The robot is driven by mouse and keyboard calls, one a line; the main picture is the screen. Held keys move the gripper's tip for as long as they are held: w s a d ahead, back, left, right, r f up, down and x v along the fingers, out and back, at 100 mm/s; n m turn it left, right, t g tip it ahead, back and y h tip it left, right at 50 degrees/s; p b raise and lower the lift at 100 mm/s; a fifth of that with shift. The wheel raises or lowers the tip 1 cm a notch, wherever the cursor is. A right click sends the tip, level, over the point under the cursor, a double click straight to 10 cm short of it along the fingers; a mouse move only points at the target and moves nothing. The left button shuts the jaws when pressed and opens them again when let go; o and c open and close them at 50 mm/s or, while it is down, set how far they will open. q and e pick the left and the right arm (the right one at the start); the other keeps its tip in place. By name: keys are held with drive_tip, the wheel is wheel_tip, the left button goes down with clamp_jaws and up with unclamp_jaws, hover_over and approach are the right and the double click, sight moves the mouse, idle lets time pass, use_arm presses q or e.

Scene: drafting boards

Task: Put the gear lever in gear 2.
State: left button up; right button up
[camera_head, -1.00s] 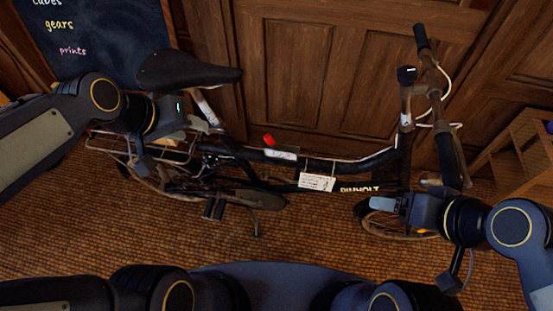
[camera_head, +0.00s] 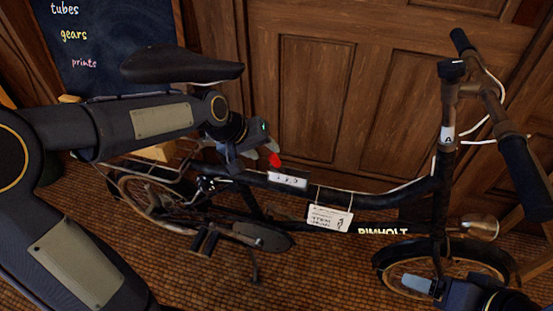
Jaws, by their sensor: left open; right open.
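The gear lever shows as a small red knob (camera_head: 275,160) on the top tube of a black bicycle (camera_head: 375,200). A white gear plate (camera_head: 288,181) with small dark marks sits just below and right of the knob; I cannot read the marks surely, nor tell which gear the lever is in. My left gripper (camera_head: 263,152) is open, with its pale fingers right beside the knob in the picture. I cannot tell whether they touch it; part of the lever is hidden. My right gripper (camera_head: 420,286) is low at the bottom right, over the front wheel, open and away from the lever.
A paper tag (camera_head: 328,218) hangs from the frame right of the plate. The saddle (camera_head: 180,65) is above my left forearm, and the handlebar (camera_head: 520,165) is at the right. A wooden panelled door (camera_head: 370,90) and a chalkboard (camera_head: 110,50) stand behind.

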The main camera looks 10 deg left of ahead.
sight(271, 156)
use_arm(q)
drive_tip(key=b+x, duration=0.1)
drive_tip(key=x, duration=0.4)
drive_tip(key=shift+w+d+f, duration=0.15)
drive_tip(key=shift+w+f, duration=0.05)
drive_tip(key=shift+f, duration=0.1)
clamp_jaws()
